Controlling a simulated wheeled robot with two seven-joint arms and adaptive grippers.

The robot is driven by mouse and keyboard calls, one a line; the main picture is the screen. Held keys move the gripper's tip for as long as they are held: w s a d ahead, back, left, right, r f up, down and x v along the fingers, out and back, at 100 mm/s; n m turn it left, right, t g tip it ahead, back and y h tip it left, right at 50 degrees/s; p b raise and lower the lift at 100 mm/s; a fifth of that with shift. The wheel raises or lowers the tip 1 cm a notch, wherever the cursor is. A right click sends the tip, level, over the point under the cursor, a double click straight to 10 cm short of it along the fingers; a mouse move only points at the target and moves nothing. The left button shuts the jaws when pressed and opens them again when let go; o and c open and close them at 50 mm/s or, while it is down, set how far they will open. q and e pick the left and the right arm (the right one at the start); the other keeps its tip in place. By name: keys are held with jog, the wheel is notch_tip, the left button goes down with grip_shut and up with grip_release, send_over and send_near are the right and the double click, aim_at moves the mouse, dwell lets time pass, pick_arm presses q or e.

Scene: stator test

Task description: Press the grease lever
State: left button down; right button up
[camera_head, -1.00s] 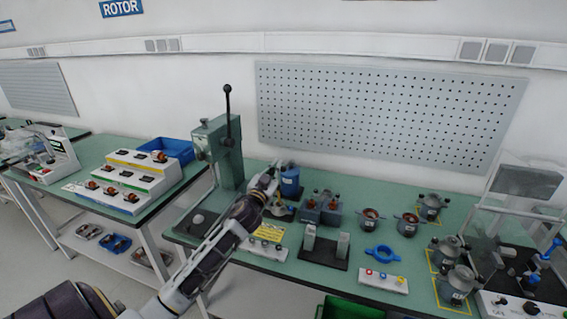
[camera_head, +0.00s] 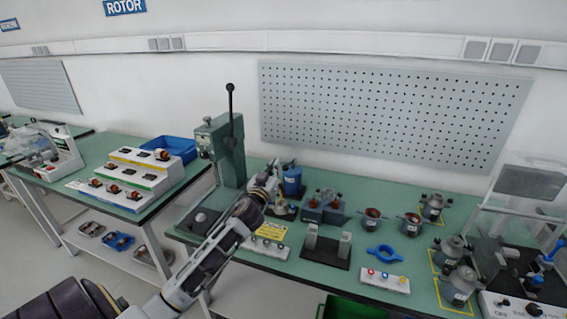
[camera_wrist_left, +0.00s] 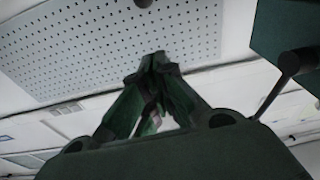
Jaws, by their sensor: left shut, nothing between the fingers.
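My left gripper (camera_head: 274,170) is shut and empty, with its fingertips close together at the upper left of a blue canister (camera_head: 292,182) on the bench. Its fingertips also show together in the left wrist view (camera_wrist_left: 158,62). A grease lever cannot be told apart clearly; the gripper and forearm cover part of the canister's left side and what stands there. I cannot tell whether the fingers touch anything. A small dark-based item (camera_head: 283,211) stands just below the canister. My right gripper is not in view.
A green press (camera_head: 222,150) with an upright black-knobbed handle stands left of the gripper. A pegboard (camera_head: 390,110) hangs behind.

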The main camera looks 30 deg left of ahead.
aim_at(284, 167)
pick_arm(q)
jog(key=shift+w, duration=0.15)
